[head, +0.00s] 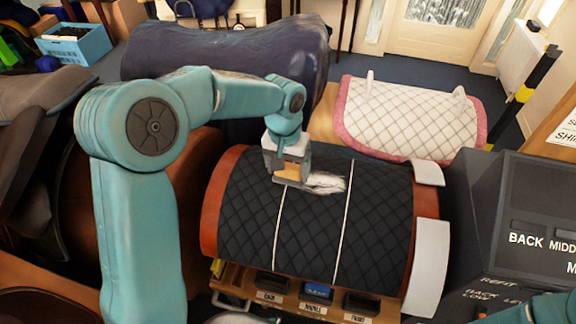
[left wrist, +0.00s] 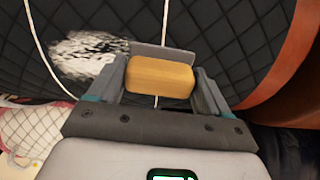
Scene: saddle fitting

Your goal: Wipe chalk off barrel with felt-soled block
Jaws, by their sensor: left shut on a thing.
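The barrel (head: 378,215) wears a black quilted cover with two white lines and brown-red ends. A white chalk patch (head: 326,183) lies on its upper middle, beside the right-hand white line; it also shows in the left wrist view (left wrist: 88,55). My left gripper (head: 288,172) is shut on the tan block (left wrist: 160,77), just left of the chalk patch in the head view. The block's grey sole (left wrist: 163,53) faces the quilted cover. I cannot tell whether the sole touches it. My right gripper is not in view.
A white quilted pad with pink trim (head: 410,115) lies behind the barrel. A dark panel lettered BACK and MIDD (head: 530,225) stands at right. Labelled bins (head: 318,290) sit below the barrel in front. A large dark roll (head: 225,65) is behind my left arm.

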